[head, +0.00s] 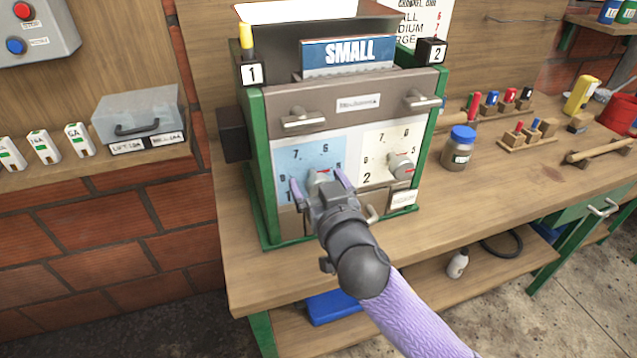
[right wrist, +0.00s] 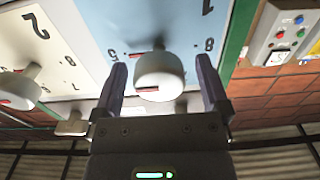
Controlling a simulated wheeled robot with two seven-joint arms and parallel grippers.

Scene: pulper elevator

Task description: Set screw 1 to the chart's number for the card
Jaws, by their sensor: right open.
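The machine's left dial (head: 308,157) is a pale blue plate with numbers around a round white knob, screw 1 (right wrist: 160,70). My right gripper (head: 319,180) is in front of this knob, open, with one finger on each side of it in the right wrist view (right wrist: 161,66). Gaps show between knob and fingers. A red mark shows on the knob; which number it points at I cannot tell. The card (head: 350,53) on top reads SMALL. My left gripper is not in view.
A second knob (head: 401,166) sits on the cream dial to the right. Handles (head: 303,119) stick out above the dials. A blue-lidded jar (head: 458,148) stands on the bench to the right, with peg racks beyond. A clear box (head: 140,115) sits on the left shelf.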

